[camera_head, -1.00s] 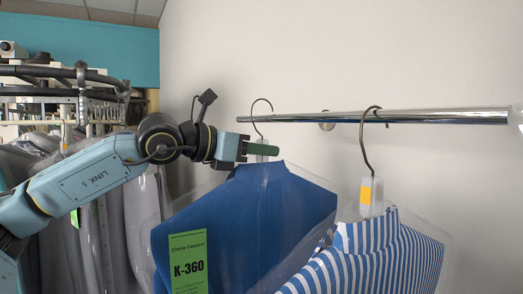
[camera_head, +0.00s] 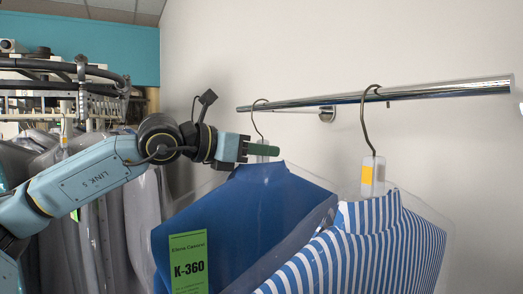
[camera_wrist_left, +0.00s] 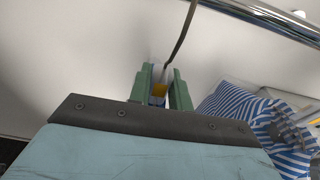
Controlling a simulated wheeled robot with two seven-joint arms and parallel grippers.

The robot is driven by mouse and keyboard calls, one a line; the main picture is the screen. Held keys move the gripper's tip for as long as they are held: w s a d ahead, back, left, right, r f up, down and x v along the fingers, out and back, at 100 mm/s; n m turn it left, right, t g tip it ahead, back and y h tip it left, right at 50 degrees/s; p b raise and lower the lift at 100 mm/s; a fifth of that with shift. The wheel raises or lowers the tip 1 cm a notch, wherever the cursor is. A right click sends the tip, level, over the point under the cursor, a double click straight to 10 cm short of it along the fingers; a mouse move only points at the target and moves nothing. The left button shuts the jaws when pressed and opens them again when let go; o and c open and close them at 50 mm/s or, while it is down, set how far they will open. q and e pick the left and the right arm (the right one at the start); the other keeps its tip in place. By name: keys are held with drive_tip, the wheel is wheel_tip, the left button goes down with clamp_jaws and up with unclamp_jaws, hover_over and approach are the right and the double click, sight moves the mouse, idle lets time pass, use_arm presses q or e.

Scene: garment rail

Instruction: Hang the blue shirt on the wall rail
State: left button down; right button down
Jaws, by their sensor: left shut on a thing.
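The blue shirt (camera_head: 245,225) hangs in a clear cover with a green K-360 tag. My left gripper (camera_head: 262,150) is shut on its hanger's neck, just above the collar. In the left wrist view my left gripper (camera_wrist_left: 160,88) has its green fingers either side of the neck, which shows a yellow mark. The thin hook (camera_head: 256,112) rises from it, its curve overlapping the left end of the chrome wall rail (camera_head: 430,92). I cannot tell whether the hook bears on the rail. The rail also shows in the left wrist view (camera_wrist_left: 268,16). My right gripper is out of view.
A blue-and-white striped shirt (camera_head: 365,250) hangs on the rail to the right, close beside the blue shirt and partly overlapping it. A rack of grey covered garments (camera_head: 85,235) stands at the left. The rail between the two hooks is clear.

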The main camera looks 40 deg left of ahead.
use_arm(q)
drive_tip(key=c, duration=1.2)
unclamp_jaws()
drive_tip(key=shift+f, duration=0.1)
drive_tip(key=shift+s+a+b, duration=0.15)
drive_tip(key=shift+s+b, duration=0.3)
drive_tip(key=shift+b, duration=0.15)
drive_tip(key=b+v, duration=0.4)
drive_tip(key=shift+s+a, duration=0.1)
drive_tip(key=shift+s, duration=0.2)
drive_tip(key=b+v, duration=0.4)
drive_tip(key=v, duration=0.3)
drive_tip(key=shift+s+a+r, duration=0.15)
drive_tip(key=shift+s+r, duration=0.1)
drive_tip(key=shift+s, duration=0.2)
